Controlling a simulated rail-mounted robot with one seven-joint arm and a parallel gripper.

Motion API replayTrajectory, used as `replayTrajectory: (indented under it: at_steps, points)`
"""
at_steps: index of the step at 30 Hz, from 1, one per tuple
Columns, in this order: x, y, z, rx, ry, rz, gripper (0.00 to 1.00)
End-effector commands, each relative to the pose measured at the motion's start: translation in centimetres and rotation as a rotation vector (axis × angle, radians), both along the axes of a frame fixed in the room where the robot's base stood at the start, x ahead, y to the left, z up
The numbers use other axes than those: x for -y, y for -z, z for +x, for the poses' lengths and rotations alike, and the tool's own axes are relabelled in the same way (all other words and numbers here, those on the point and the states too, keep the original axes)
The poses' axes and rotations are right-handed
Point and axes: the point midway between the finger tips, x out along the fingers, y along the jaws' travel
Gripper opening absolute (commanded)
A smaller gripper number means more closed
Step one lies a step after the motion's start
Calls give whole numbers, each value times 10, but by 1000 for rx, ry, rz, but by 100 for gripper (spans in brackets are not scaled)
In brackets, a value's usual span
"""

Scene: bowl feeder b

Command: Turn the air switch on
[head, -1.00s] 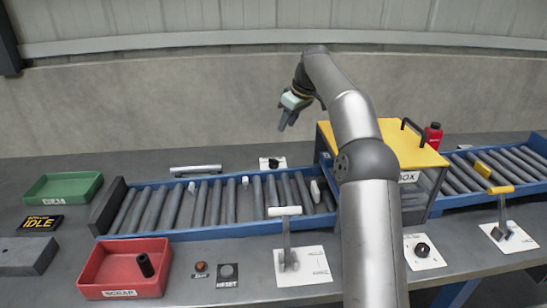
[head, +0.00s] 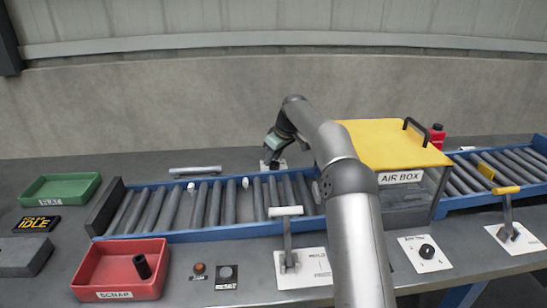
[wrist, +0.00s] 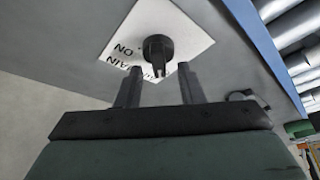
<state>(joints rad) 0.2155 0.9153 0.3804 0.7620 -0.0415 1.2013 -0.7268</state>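The air switch is a black rotary knob (wrist: 158,48) on a white plate (wrist: 187,25) with partly hidden lettering that includes "ON". In the wrist view its narrow grip points down the picture, toward my fingers. My gripper (wrist: 160,80) is open and empty. Its two fingers are spread apart just short of the knob, one to each side of the grip's line; I see no contact. In the head view my gripper (head: 273,155) is low over the plate behind the conveyor, and mostly hides the knob.
The roller conveyor (head: 160,236) runs in front of the switch. The yellow-lidded air box (head: 395,145) stands to the right, near my arm. A second black knob (head: 427,251) and two levers (head: 289,235) (head: 507,215) are at the front. A grey bar (head: 195,171) lies at the left.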

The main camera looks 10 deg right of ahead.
Motion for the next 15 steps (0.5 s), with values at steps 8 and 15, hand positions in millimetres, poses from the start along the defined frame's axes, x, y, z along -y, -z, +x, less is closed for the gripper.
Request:
replayTrajectory:
  at_steps: [8, 15]
  points:
    - [0, 0, 0, 0, 0, 0, 4]
    - [0, -1, 0, 0, 3, 0, 0]
